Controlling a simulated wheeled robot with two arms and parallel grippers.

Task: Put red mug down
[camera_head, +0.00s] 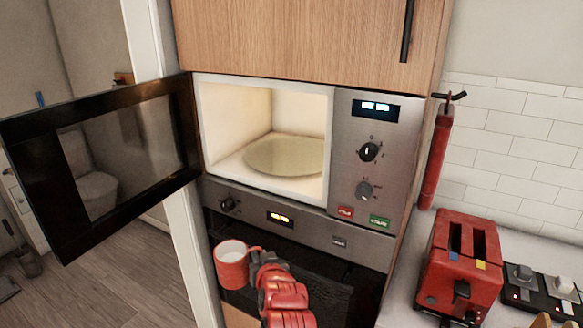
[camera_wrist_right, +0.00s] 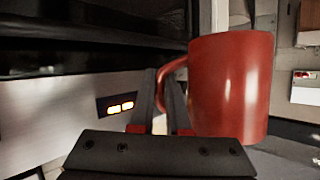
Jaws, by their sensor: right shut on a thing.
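The red mug (camera_head: 232,270) is upright in the head view, with a pale inside showing. My right gripper (camera_head: 258,257) is shut on its handle, in front of the oven below the open microwave. In the right wrist view the mug (camera_wrist_right: 232,85) fills the right of centre, and the two dark fingers (camera_wrist_right: 172,100) close around its handle. The microwave (camera_head: 328,140) has its door open to the left, with a round plate (camera_head: 285,155) inside and nothing on it. My left gripper is not in view.
The open microwave door (camera_head: 105,160) sticks out at the left. A red toaster (camera_head: 460,265) and a black control panel (camera_head: 540,290) with knobs stand on the counter at the right. A red cylinder (camera_head: 435,155) hangs on the wall. A wooden cabinet (camera_head: 300,40) is above.

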